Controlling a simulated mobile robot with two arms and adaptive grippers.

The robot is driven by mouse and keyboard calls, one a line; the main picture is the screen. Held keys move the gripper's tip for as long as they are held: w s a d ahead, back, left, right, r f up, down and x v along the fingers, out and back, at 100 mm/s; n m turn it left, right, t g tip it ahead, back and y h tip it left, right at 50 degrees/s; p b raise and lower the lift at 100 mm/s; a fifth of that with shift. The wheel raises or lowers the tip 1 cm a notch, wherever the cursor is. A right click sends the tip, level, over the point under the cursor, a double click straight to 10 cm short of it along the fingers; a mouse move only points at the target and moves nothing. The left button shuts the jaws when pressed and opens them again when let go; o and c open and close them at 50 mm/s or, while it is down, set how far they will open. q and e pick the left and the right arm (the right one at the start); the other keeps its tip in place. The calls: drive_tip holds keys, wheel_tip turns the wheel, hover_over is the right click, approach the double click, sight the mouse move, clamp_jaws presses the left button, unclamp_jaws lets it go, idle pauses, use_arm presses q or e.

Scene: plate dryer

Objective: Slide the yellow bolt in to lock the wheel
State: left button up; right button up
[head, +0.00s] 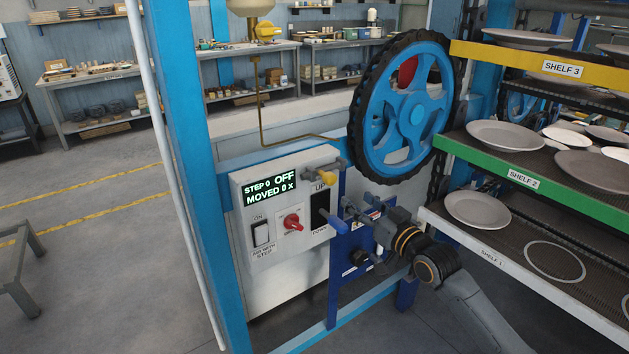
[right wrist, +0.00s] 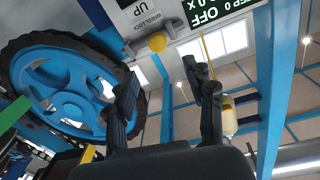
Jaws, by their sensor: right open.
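The yellow bolt knob (head: 327,178) sits on a grey mount at the top right corner of the white control box, just left of the wheel's lower rim. The knob also shows in the right wrist view (right wrist: 157,42), beside a "WHEEL LOCK" label. The wheel (head: 408,110) is blue with spokes and a black toothed rim; it fills the left of the right wrist view (right wrist: 68,92). I cannot tell how far in the bolt is. My right gripper (head: 347,212) is open and empty, below and right of the knob, apart from it. My left gripper is not in view.
The control box (head: 262,212) carries a display reading OFF, a red knob (head: 292,222) and black switches. Shelves with plates (head: 478,210) stand close on the right. A blue post (head: 195,150) stands left of the box. Open floor lies farther left.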

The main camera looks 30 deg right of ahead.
approach(333, 181)
drive_tip(key=w, duration=0.2)
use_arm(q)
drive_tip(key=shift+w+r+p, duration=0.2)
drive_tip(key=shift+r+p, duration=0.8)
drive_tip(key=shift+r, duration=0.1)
use_arm(e)
drive_tip(key=w, duration=0.9)
drive_tip(key=shift+w+a, duration=0.1)
drive_tip(key=shift+w, duration=0.15)
clamp_jaws()
